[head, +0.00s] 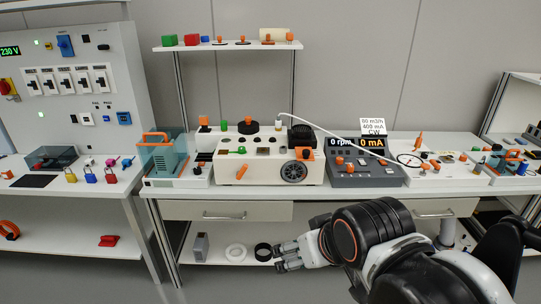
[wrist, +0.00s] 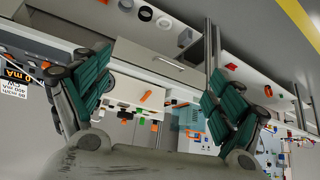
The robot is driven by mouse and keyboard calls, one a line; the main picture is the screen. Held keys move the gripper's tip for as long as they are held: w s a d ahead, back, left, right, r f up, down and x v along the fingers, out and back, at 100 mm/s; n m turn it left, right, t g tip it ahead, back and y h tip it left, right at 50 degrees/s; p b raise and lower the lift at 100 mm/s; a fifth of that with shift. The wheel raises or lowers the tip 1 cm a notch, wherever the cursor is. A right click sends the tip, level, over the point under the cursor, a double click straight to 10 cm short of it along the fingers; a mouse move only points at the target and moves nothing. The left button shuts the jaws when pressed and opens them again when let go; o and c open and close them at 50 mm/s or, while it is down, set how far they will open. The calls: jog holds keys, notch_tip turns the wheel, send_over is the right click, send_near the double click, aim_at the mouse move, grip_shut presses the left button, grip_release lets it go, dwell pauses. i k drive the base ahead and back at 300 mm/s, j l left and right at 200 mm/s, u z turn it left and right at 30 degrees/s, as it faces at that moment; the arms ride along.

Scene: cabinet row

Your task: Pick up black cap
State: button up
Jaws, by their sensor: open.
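A low round black piece (head: 248,127), which looks like a cap, sits on top of the white box-shaped machine (head: 228,172). A black ring-like piece (head: 262,252) stands on the lower shelf and also shows at the top of the wrist view (wrist: 145,13); I cannot tell for certain which one is the black cap. My gripper (head: 288,256) is in front of the bench, low, just right of the black ring in the picture. In the wrist view my gripper (wrist: 158,82) has its two green-padded fingers wide apart, with nothing between them.
A white ring (head: 236,252) and a grey block (head: 200,247) stand on the lower shelf, left of the black ring. Drawers (head: 225,212) run under the benchtop. A grey control box (head: 362,174) and a teal container (head: 164,157) flank the machine.

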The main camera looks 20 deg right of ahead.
aim_at(249, 126)
jog(key=i, duration=0.75)
jog(key=i+l+u, duration=0.1)
jog(key=i, duration=0.6)
